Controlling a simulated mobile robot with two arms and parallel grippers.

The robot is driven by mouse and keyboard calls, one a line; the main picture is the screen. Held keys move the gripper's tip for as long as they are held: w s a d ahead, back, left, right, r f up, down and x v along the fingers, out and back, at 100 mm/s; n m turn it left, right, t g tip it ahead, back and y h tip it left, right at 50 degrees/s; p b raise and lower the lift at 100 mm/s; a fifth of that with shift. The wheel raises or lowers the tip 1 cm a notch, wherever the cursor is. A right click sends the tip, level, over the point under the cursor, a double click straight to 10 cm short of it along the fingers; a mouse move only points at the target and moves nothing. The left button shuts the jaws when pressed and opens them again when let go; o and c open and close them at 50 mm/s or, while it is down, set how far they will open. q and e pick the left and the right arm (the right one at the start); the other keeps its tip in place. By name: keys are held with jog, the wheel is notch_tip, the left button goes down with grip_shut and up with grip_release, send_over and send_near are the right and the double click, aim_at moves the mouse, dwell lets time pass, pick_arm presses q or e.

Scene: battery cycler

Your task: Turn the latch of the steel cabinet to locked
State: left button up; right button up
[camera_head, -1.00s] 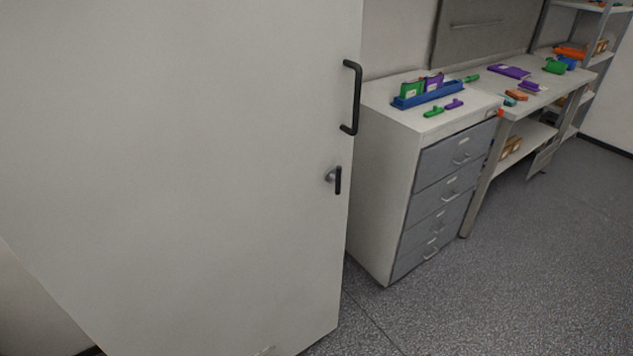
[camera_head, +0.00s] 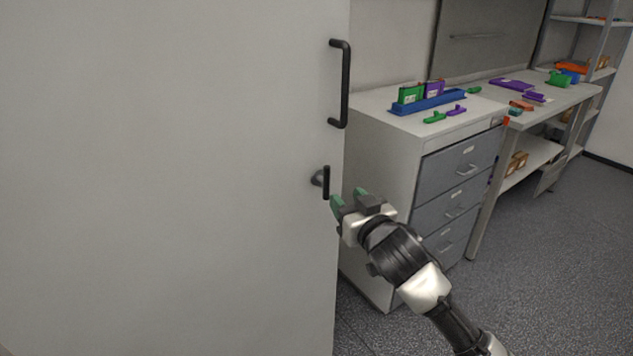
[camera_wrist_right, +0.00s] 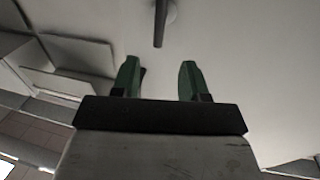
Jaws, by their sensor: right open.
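The steel cabinet (camera_head: 170,180) fills the left of the head view with its pale flat door. Its latch (camera_head: 326,182), a short black lever on a grey round base, hangs vertical near the door's right edge. My right gripper (camera_head: 346,198) is just right of and below the latch, open and empty, with green fingertips. My left gripper is not in view.
A long black door handle (camera_head: 345,85) is above the latch. A drawer cabinet (camera_head: 385,150) stands close to the right, with a blue tray (camera_head: 428,102) and small parts on top. A workbench (camera_head: 570,98) is beyond it. Open floor (camera_head: 560,250) lies at right.

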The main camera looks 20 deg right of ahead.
aim_at(328, 179)
jog(key=w, duration=0.3)
jog(key=w+a, duration=0.1)
jog(key=w, duration=0.5)
jog(key=shift+w+a+p, duration=0.2)
jog(key=shift+w+p, duration=0.05)
jog(key=shift+p, duration=0.1)
grip_shut()
